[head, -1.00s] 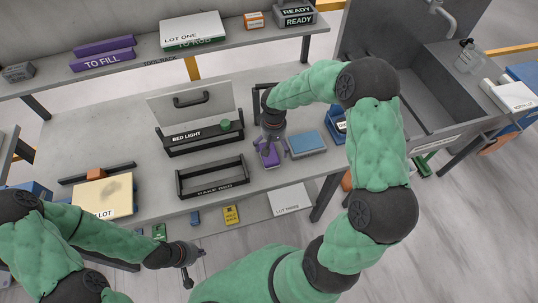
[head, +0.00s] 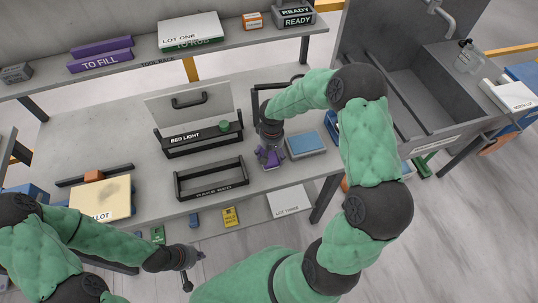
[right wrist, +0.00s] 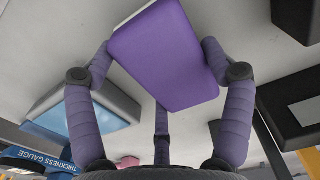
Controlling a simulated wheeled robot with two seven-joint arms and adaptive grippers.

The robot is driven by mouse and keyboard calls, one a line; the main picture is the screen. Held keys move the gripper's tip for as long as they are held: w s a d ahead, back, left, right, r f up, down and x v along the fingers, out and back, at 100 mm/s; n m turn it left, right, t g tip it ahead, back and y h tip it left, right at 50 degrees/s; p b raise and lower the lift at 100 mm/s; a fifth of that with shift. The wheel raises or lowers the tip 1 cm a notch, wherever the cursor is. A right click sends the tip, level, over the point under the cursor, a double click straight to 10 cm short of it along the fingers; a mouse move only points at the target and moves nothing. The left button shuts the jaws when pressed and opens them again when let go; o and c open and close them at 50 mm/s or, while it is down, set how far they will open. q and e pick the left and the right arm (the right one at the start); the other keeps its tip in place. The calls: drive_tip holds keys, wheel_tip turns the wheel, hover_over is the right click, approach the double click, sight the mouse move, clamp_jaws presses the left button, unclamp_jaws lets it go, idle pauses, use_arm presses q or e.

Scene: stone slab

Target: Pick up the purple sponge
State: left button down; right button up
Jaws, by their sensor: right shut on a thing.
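The purple sponge (right wrist: 165,58) fills the upper middle of the right wrist view, between my right gripper's jointed fingers. It also shows in the head view as a small purple patch (head: 270,160), mostly hidden under the gripper. My right gripper (head: 270,155) points down at the worktable and is shut on the sponge. Whether the sponge touches the tabletop or is just above it, I cannot tell. My left gripper (head: 187,273) hangs in front of the table's near edge at the lower left, away from the sponge; its fingers are too small to read.
A blue-topped grey block (head: 306,145) lies just right of the sponge. The black open-frame rack (head: 212,180) stands to its left, with the bed light stand (head: 203,139) behind. A sink (head: 410,100) is at the right. A shelf (head: 150,70) runs along the back.

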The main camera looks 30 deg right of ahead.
drive_tip(key=shift+r, duration=0.75)
drive_tip(key=s+a+r, duration=0.1)
drive_tip(key=r, duration=0.1)
drive_tip(key=s+a+r+p, duration=0.1)
drive_tip(key=a+r, duration=0.1)
drive_tip(key=r, duration=0.1)
drive_tip(key=s+a+r, duration=0.1)
drive_tip(key=r, duration=0.2)
drive_tip(key=shift+a+p, duration=0.2)
drive_tip(key=shift+p, duration=0.2)
drive_tip(key=s+a+r, duration=0.3)
drive_tip(key=s+a, duration=0.2)
drive_tip(key=a, duration=0.2)
drive_tip(key=shift+r, duration=0.2)
drive_tip(key=shift+a, duration=0.1)
drive_tip(key=o, duration=0.4)
drive_tip(key=c, duration=0.5)
drive_tip(key=shift+w, duration=0.1)
